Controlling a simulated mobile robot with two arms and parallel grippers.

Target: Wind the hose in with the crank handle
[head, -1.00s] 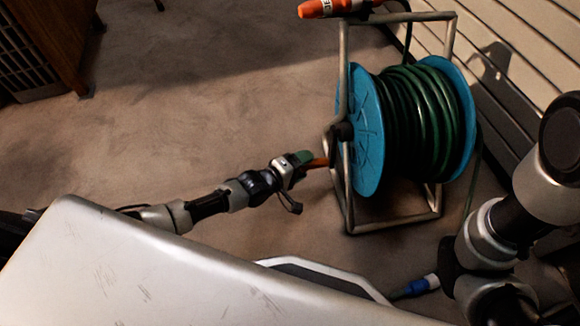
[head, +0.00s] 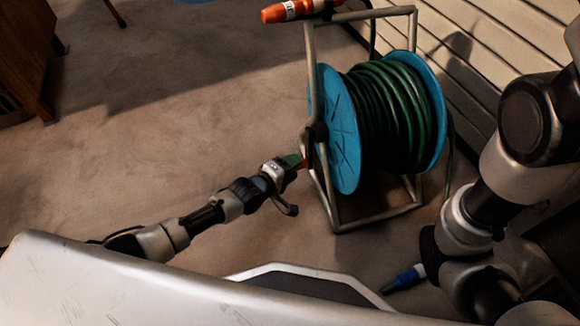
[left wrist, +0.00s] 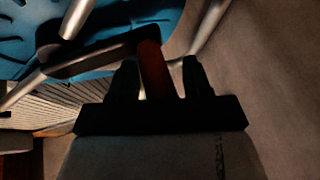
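The hose reel stands on the floor in the head view, with blue discs (head: 341,130), a metal frame (head: 313,80) and green hose (head: 388,115) wound on its drum. The orange crank handle (head: 304,164) is on its left side, low beside the hub, mostly hidden by my left gripper (head: 292,161). In the left wrist view the handle (left wrist: 153,70) stands between the two dark fingers of my left gripper (left wrist: 160,72). The fingers are around it, with a narrow gap visible on the right.
An orange nozzle (head: 290,10) lies on the top bar of the frame. A slatted wall (head: 480,60) is close behind the reel. A wooden cabinet (head: 22,55) is far left; the floor between is clear.

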